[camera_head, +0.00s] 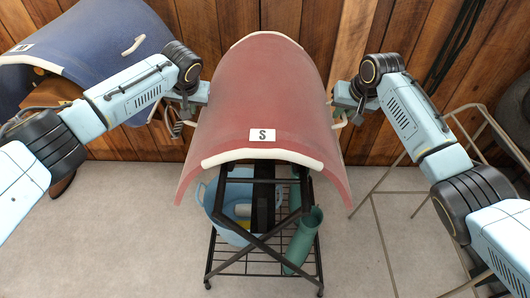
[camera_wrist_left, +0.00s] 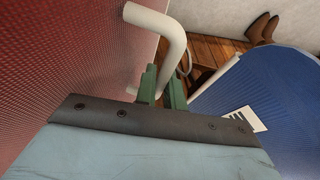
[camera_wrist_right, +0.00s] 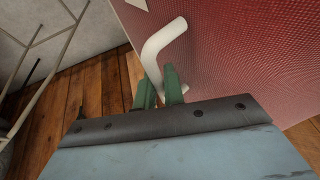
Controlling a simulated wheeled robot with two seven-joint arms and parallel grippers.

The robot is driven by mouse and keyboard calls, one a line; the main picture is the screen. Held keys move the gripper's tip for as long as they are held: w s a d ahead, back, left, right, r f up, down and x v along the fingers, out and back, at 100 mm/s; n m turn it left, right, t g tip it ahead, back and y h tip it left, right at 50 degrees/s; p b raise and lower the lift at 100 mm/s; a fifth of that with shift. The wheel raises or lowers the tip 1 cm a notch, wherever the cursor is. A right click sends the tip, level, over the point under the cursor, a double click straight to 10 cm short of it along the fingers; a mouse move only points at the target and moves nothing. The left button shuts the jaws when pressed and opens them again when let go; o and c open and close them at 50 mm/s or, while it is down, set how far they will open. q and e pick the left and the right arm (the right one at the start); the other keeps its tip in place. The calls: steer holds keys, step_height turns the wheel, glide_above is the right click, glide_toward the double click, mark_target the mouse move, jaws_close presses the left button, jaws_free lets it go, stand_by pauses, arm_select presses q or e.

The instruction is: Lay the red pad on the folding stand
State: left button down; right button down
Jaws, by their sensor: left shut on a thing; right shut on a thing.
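The red pad (camera_head: 262,95) is a large curved sheet with cream edges and a white label marked S. In the head view it arches over the black folding stand (camera_head: 262,205); I cannot tell whether it touches the stand's top. My left gripper (camera_head: 186,112) is shut on a cream handle at the pad's left side, and the handle shows in the left wrist view (camera_wrist_left: 172,30). My right gripper (camera_head: 342,112) is shut on the handle at the right side, seen in the right wrist view (camera_wrist_right: 160,48). The pad hides the stand's upper part.
A blue pad (camera_head: 95,45) marked M lies on a brown support at the left. A blue bucket (camera_head: 222,215) and a green roll (camera_head: 303,240) are on the stand's lower rack. A thin metal frame (camera_head: 410,185) stands at the right. Wooden planks line the wall behind.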

arm_select(q)
steer(key=shift+a+f, duration=0.1)
steer(key=shift+f, duration=0.2)
arm_select(e)
steer(key=shift+d+f, duration=0.1)
steer(key=shift+f, duration=0.2)
arm_select(q)
steer(key=c, duration=1.9)
jaws_free()
steer(key=shift+f, duration=0.1)
arm_select(e)
steer(key=c, duration=1.9)
jaws_free()
steer(key=shift+f, duration=0.15)
arm_select(q)
steer(key=o, duration=0.4)
arm_select(e)
steer(key=o, duration=0.4)
arm_select(q)
steer(key=shift+r, duration=0.2)
arm_select(e)
steer(key=shift+r, duration=0.25)
